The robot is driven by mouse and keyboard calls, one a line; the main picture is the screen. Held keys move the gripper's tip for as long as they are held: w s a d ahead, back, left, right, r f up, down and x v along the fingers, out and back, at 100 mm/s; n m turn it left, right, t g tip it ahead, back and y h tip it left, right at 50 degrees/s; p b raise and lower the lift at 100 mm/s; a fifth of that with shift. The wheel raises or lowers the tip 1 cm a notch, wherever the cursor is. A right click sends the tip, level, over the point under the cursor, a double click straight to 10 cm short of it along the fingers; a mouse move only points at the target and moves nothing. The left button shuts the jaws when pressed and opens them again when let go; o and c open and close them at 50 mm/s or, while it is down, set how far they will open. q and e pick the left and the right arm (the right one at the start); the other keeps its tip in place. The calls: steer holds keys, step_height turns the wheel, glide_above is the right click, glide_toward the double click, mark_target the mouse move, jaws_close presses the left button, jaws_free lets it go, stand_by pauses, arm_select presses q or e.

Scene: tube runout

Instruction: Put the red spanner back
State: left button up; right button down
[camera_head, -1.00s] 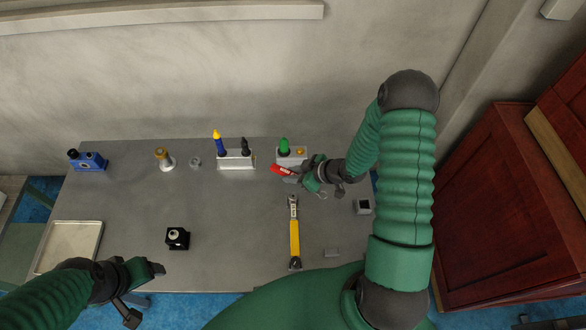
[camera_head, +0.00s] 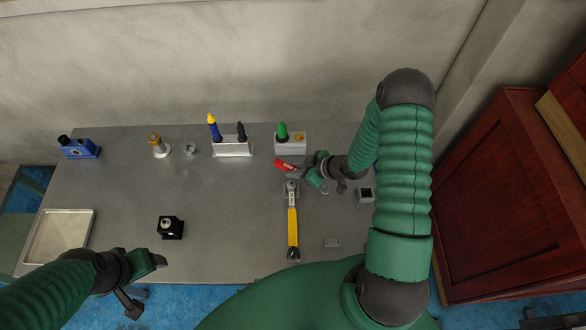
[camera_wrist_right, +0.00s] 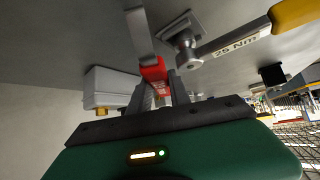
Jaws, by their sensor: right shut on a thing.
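The red spanner (camera_head: 286,165) is in my right gripper (camera_head: 312,169), at the back right of the workbench. Its red part sticks out to the left of the jaws. In the right wrist view the red spanner (camera_wrist_right: 155,75) sits between the fingers of my right gripper (camera_wrist_right: 165,92), with a grey metal end beyond them. The head view does not show clearly how high it is above the bench. My left gripper (camera_head: 152,262) is empty over the front left; its finger gap does not show clearly.
A yellow-handled torque wrench (camera_head: 292,225) lies just in front of the spanner. Behind are a pale block (camera_head: 290,149) with a green-topped item and a screwdriver rack (camera_head: 232,150). A small dark-topped box (camera_head: 364,195) stands to the right. The bench's middle is clear.

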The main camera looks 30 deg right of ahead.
steer(key=shift+d+f, duration=0.15)
steer(key=shift+d, duration=0.45)
steer(key=shift+d+f, duration=0.15)
steer(key=shift+d, duration=0.4)
steer(key=shift+a+f, duration=0.1)
steer(key=shift+a, duration=0.8)
steer(key=shift+a+f+b, duration=0.15)
steer(key=shift+a+b, duration=0.1)
steer(key=shift+b, duration=0.15)
steer(key=shift+s+d+f, duration=0.15)
steer(key=shift+d+f, duration=0.25)
steer(key=shift+d, duration=0.2)
steer(key=shift+d+f+b, duration=0.25)
steer(key=shift+d+b, duration=0.05)
steer(key=shift+w+a, duration=0.1)
steer(key=shift+w, duration=0.1)
steer(key=c, duration=1.5)
jaws_free()
steer(key=shift+a, duration=0.15)
steer(key=shift+c, duration=0.2)
steer(key=o, duration=0.4)
steer(key=shift+a+r, duration=0.2)
steer(key=shift+a, duration=0.15)
arm_select(q)
steer(key=shift+d+f, duration=0.55)
arm_select(e)
steer(key=shift+s, duration=0.1)
